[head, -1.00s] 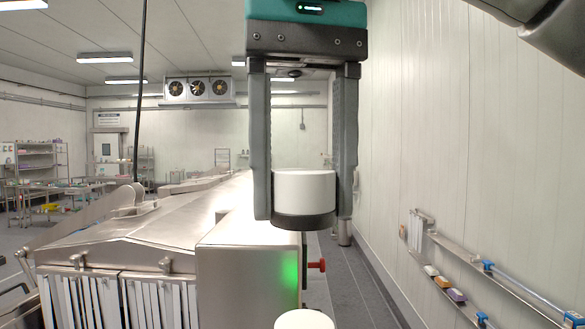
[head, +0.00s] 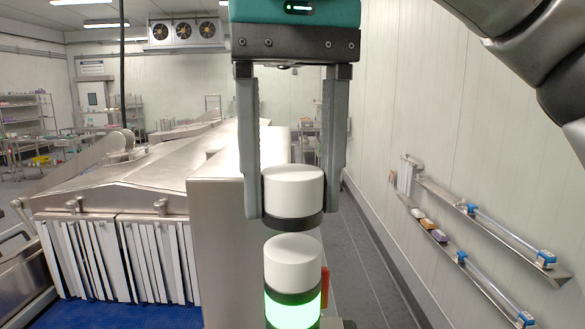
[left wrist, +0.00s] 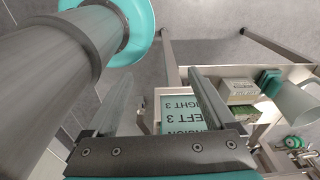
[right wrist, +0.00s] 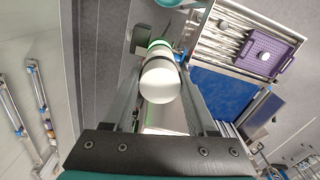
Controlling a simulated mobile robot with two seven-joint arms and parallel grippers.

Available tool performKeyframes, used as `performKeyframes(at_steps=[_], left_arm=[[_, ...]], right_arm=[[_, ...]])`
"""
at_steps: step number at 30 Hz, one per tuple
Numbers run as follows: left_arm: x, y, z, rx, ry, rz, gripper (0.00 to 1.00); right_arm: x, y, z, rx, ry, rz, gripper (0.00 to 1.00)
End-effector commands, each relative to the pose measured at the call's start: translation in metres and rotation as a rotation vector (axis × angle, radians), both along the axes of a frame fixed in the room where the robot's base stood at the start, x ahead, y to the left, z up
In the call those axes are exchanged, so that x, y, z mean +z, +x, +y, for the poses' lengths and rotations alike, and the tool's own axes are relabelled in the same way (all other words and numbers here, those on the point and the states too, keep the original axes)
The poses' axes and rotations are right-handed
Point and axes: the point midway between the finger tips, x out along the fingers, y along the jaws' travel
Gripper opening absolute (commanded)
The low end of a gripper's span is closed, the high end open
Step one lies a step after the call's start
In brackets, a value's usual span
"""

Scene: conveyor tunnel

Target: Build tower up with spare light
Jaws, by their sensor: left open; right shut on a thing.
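My right gripper (head: 293,212) points down and is shut on a white cylindrical light module (head: 293,188) with a black base ring. The module is upright, just above the light tower's white top section (head: 293,262). A narrow gap shows between them, and they look roughly in line. Below that section the tower has a black ring and a lit green section (head: 293,308). In the right wrist view the held module (right wrist: 160,86) hides much of the tower. My left gripper (left wrist: 160,100) is open and empty, and shows only in the left wrist view.
A steel tunnel housing (head: 130,165) with strip curtains (head: 155,260) stands left of the tower. A wall rack (head: 490,235) is at the right. Grey floor is clear between tower and wall.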

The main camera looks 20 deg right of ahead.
Motion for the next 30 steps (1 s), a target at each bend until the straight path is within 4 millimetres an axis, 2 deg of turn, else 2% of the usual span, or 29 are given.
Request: performKeyframes(at_steps=[11, 30], left_arm=[[-0.001, -0.007, 0.0, 0.0, 0.0, 0.011, 0.88], [-0.006, -0.008, 0.0, 0.0, 0.001, 0.013, 0.88]], right_arm=[[-0.003, -0.001, 0.0, 0.0, 0.0, -0.001, 0.0], [-0.012, -0.001, 0.0, 0.0, 0.0, 0.001, 0.0]])
